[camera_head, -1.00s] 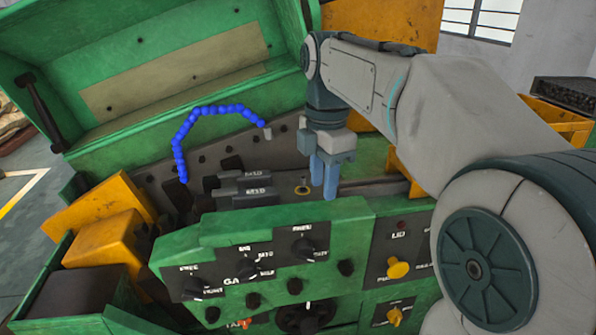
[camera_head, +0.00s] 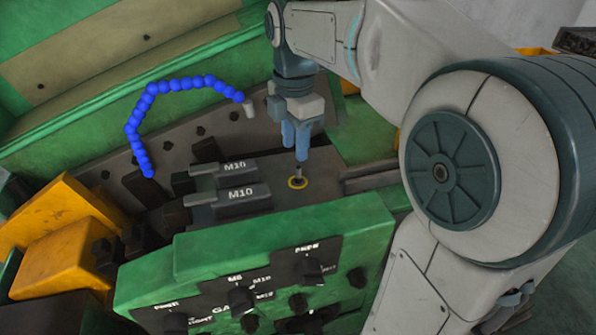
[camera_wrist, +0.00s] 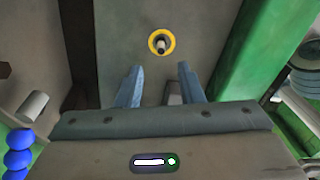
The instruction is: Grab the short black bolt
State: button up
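The short bolt (camera_head: 298,175) stands upright in a yellow ring (camera_head: 298,183) on the machine's grey bed. It looks small and dark, with a lighter top. In the wrist view the bolt (camera_wrist: 161,45) shows end-on inside the yellow ring (camera_wrist: 152,43), ahead of the fingertips and roughly midway between them. My gripper (camera_head: 296,148) points down close above the bolt in the head view. In the wrist view the blue fingers of my gripper (camera_wrist: 160,70) are spread apart with nothing between them. The lower part of the bolt is hidden in the ring.
A blue segmented hose (camera_head: 134,112) with a grey nozzle (camera_head: 249,111) arches behind. A green control panel (camera_head: 250,250) stands in front. A green wall (camera_wrist: 240,45) runs along the right in the wrist view.

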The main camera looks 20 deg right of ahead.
aim_at(298, 167)
jog(key=shift+d+f+p, duration=0.15)
jog(key=shift+f+p, duration=0.2)
jog(key=shift+f, duration=1.4)
jog(key=shift+d+f+p, duration=0.1)
jog(key=shift+f+p, duration=0.25)
jog(key=shift+f, duration=1.35)
grip_shut()
